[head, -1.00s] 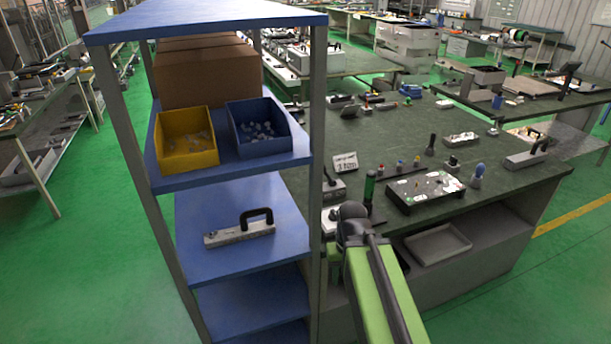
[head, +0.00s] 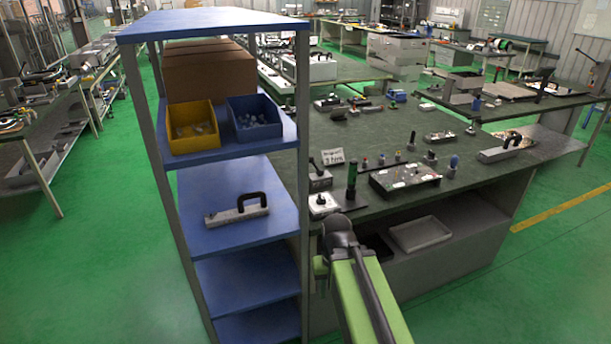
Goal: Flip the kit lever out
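I cannot tell for sure which thing is the kit lever. A small grey block with an upright dark lever (head: 319,177) stands at the near left of the green workbench (head: 450,202). A white-topped block (head: 323,204) stands just in front of it, its details too small to tell. A grey bar with a black arched handle (head: 238,210) lies on the blue middle shelf. My green and dark arm reaches up in front of the bench, right of the shelf. My gripper is not visible beyond the arm's dark rounded joint.
The blue shelf rack (head: 214,24) stands close on the left, with a yellow bin (head: 193,140) and a blue bin (head: 258,135). A green-handled tool (head: 351,180) and a dark kit board (head: 405,181) are on the bench. Green floor is open at the right.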

